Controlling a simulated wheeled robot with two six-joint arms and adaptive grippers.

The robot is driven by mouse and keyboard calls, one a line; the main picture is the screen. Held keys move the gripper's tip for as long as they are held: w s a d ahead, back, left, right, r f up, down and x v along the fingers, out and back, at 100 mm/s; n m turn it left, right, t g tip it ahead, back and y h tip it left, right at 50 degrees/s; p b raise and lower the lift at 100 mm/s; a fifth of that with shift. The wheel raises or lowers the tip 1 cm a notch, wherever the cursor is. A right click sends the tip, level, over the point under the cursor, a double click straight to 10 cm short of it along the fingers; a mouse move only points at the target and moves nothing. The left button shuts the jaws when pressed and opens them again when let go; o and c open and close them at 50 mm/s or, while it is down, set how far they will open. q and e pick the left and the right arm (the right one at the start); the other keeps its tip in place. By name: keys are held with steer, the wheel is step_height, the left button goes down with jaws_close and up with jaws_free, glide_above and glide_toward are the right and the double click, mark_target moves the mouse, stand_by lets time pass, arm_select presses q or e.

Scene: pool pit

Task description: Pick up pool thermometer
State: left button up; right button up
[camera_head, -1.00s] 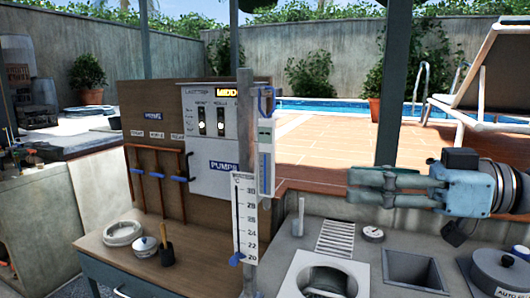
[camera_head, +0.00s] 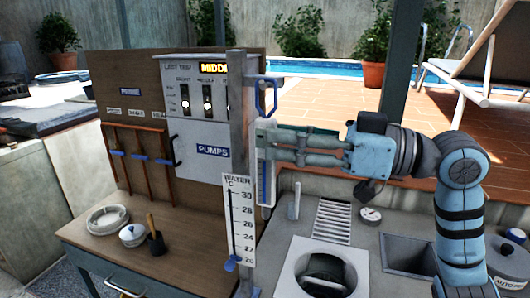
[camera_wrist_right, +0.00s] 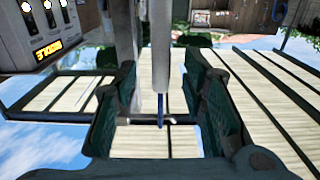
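The pool thermometer (camera_head: 262,184), a slim white tube with a blue scale and a blue loop at its top, hangs upright on the side of a grey post. My right gripper (camera_head: 267,141) reaches in from the right at its upper part, below the loop. The wrist view also shows the thermometer (camera_wrist_right: 160,58) as a pale tube between the spread dark fingers of my right gripper (camera_wrist_right: 161,82). There is a gap on both sides, so the fingers are open. The fingertips partly hide it in the head view. My left gripper is not in view.
A white water scale card (camera_head: 239,215) with a blue marker is on the post (camera_head: 239,110). The pumps panel (camera_head: 203,150) stands behind left. A wooden bench (camera_head: 175,262) holds bowls and a dark cup. A round opening (camera_head: 353,270) and a dial (camera_head: 370,215) lie right.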

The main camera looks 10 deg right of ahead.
mark_target(277, 126)
steer(key=x, duration=0.3)
steer(key=shift+w+a+r+p, duration=0.15)
steer(key=shift+a+p, duration=0.2)
steer(key=shift+a, duration=0.05)
steer(key=shift+d, duration=0.2)
jaws_close()
steer(key=shift+a, duration=0.1)
steer(key=shift+r, duration=0.7)
steer(key=s+a+b, duration=0.4)
steer(key=s+b, duration=0.2)
steer(key=s, duration=0.1)
steer(key=s+a+b, duration=0.5)
steer(key=s+b, duration=0.1)
steer(key=s, duration=0.2)
steer(key=shift+s+a, duration=0.15)
steer(key=shift+a, duration=0.2)
